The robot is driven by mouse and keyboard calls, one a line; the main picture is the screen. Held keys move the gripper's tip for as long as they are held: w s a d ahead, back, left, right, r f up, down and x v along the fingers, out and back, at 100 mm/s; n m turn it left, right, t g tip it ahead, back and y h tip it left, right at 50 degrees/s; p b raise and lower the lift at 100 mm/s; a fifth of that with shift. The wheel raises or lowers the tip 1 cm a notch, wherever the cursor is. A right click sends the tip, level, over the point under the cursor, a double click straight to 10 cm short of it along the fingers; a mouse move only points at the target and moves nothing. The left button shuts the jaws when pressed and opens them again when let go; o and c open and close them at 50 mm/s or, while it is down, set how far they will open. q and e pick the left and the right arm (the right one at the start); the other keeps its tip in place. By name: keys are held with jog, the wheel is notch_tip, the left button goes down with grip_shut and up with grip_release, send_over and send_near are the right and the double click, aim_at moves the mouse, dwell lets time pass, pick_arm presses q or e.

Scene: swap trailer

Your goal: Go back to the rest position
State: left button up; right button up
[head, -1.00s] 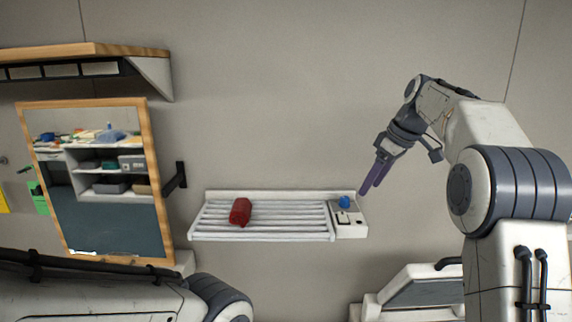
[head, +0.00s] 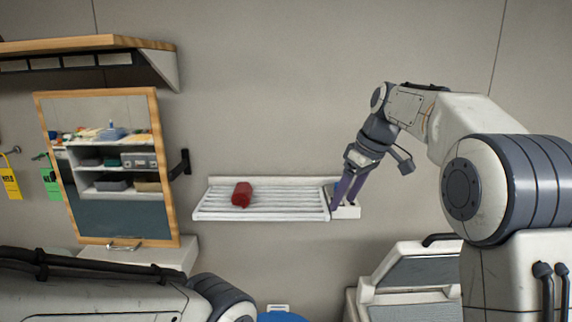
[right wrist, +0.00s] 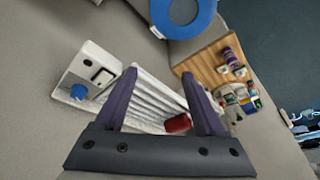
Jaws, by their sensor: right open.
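My right gripper (head: 343,198) is open and empty, its purple fingers pointing down in front of the right end of the white slatted rack (head: 215,213). In the right wrist view the two fingers (right wrist: 160,85) stand apart with part of the rack (right wrist: 150,100) showing between them. My left gripper is not in view; only part of my left arm shows at the lower left of the head view.
A red object (head: 242,194) lies on the rack. A switch box (head: 349,212) with a blue knob (right wrist: 78,91) is at the rack's end. A wood-framed mirror (head: 120,220) hangs left, below a shelf (head: 90,43). A pale unit (head: 415,272) stands lower right.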

jog(key=s+a+f+g+h+b, duration=0.1)
jog(key=s+a+f+b, duration=0.2)
jog(key=s+a+f, duration=0.55)
jog(key=s+a+f+g+b, duration=0.1)
jog(key=s+a+f+b, duration=0.4)
jog(key=s, duration=0.6)
jog(key=s+d+f+m+h+b, duration=0.1)
jog(key=s+d+f, duration=0.3)
jog(key=s+f, duration=1)
jog(key=shift+s+d+b, duration=0.35)
jog(key=shift+s+b, duration=0.45)
jog(key=shift+s, duration=0.3)
